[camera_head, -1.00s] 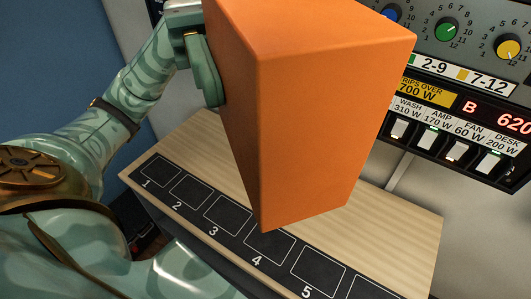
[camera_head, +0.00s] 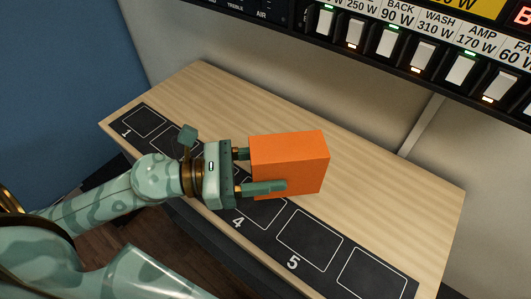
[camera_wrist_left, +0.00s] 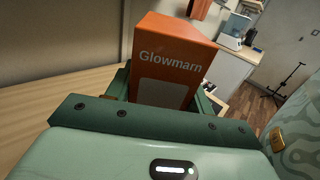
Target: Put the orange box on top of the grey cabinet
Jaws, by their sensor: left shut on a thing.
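The orange box (camera_head: 286,163) is in the head view, over the wooden shelf top. My left gripper (camera_head: 262,172) is shut on it, with one finger along its near side and the other at its far side. I cannot tell whether the box touches the shelf or hangs just above it. In the left wrist view the box (camera_wrist_left: 166,62) stands between the fingers, with the word Glowmarn and a pale panel on its face. I cannot make out a grey cabinet for certain. My right gripper is not in view.
The wooden shelf top (camera_head: 400,195) has a black strip with numbered squares (camera_head: 310,238) along its front. A panel with several rocker switches (camera_head: 415,55) hangs on the wall behind. In the left wrist view a pale counter (camera_wrist_left: 237,55) with an appliance (camera_wrist_left: 235,28) stands further back.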

